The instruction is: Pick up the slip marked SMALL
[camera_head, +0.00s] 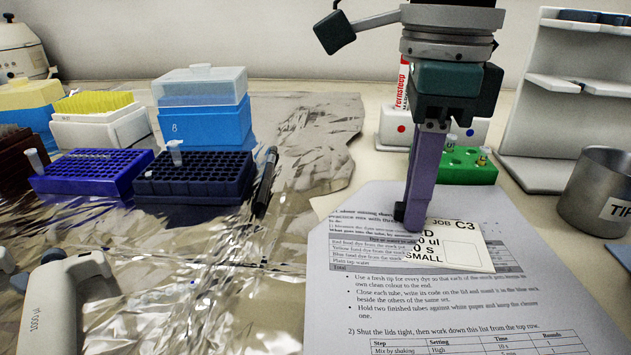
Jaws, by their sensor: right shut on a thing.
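The slip marked SMALL (457,248) is a pale card with black print, also reading "JOB C3". It lies over a printed instruction sheet (400,315) in the middle right. My right gripper (410,216) comes down from the top with its purple finger pointing at the paper. It is shut on the left part of the slip, and its fingers hide some of the print. I cannot tell whether the slip is lifted off the sheet. My left gripper is not in view.
A green tube rack (466,170) stands just behind, with a red-labelled marker (402,84) near it. A metal cup (597,192) and white shelf stand (545,150) are at right. Blue racks (195,190), tip boxes (203,120), a black pen (266,182) and a pipette (62,305) occupy the left.

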